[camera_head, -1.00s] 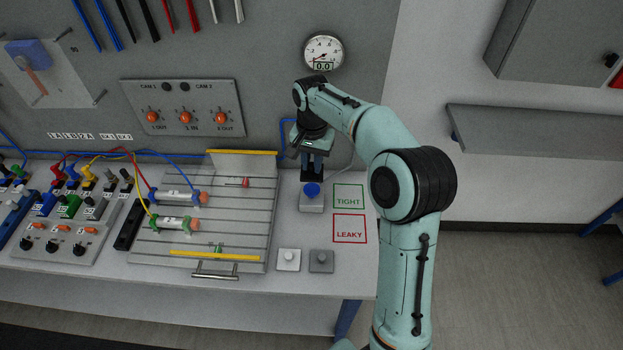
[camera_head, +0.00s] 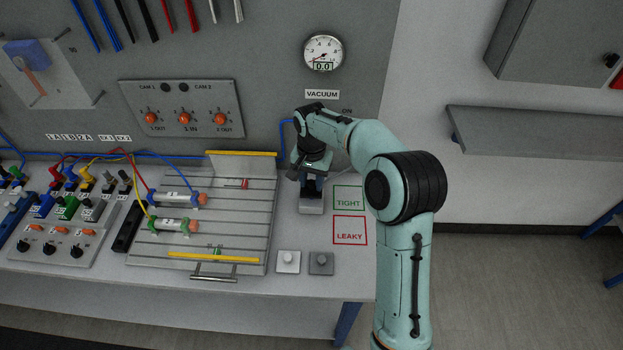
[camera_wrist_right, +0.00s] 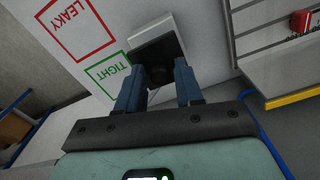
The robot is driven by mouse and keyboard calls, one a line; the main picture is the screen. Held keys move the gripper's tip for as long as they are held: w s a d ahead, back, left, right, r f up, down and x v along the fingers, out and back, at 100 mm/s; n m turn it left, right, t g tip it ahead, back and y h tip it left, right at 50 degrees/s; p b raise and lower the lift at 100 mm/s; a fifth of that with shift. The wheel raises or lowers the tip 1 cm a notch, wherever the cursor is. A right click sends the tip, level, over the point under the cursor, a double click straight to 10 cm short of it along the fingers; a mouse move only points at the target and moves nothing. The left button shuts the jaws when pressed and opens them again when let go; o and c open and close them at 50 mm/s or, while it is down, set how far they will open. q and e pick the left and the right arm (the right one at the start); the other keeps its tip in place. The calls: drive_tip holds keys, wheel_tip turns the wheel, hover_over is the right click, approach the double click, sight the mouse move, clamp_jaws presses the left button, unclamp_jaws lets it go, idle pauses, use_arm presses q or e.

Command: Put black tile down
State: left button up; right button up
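The black tile (camera_wrist_right: 151,50) lies flat over the top of the pale block (camera_wrist_right: 138,39) in the right wrist view; its dark knob sits between my right fingers. My right gripper (camera_wrist_right: 161,76) appears shut on this knob. In the head view my right gripper (camera_head: 311,181) points down at the block (camera_head: 311,208), right of the ribbed board. The tile is mostly hidden by the fingers there, and the block's blue top is covered. A white tile (camera_head: 288,264) and a grey tile (camera_head: 320,266) lie nearer the table's front edge. My left gripper is not in view.
The green TIGHT square (camera_head: 347,198) and red LEAKY square (camera_head: 350,231) are empty, right of the block. The ribbed board (camera_head: 232,225) with cylinders stands left. A gauge (camera_head: 323,52) hangs above a VACUUM label (camera_head: 322,94).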

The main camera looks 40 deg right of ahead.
sight(311, 182)
drive_tip(key=shift+o, duration=0.2)
drive_tip(key=shift+r, duration=0.1)
use_arm(q)
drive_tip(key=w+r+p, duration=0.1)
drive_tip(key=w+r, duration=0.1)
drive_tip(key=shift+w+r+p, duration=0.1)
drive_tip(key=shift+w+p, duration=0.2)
drive_tip(key=shift+p, duration=0.05)
use_arm(e)
wheel_tip(311, 182, up, 12)
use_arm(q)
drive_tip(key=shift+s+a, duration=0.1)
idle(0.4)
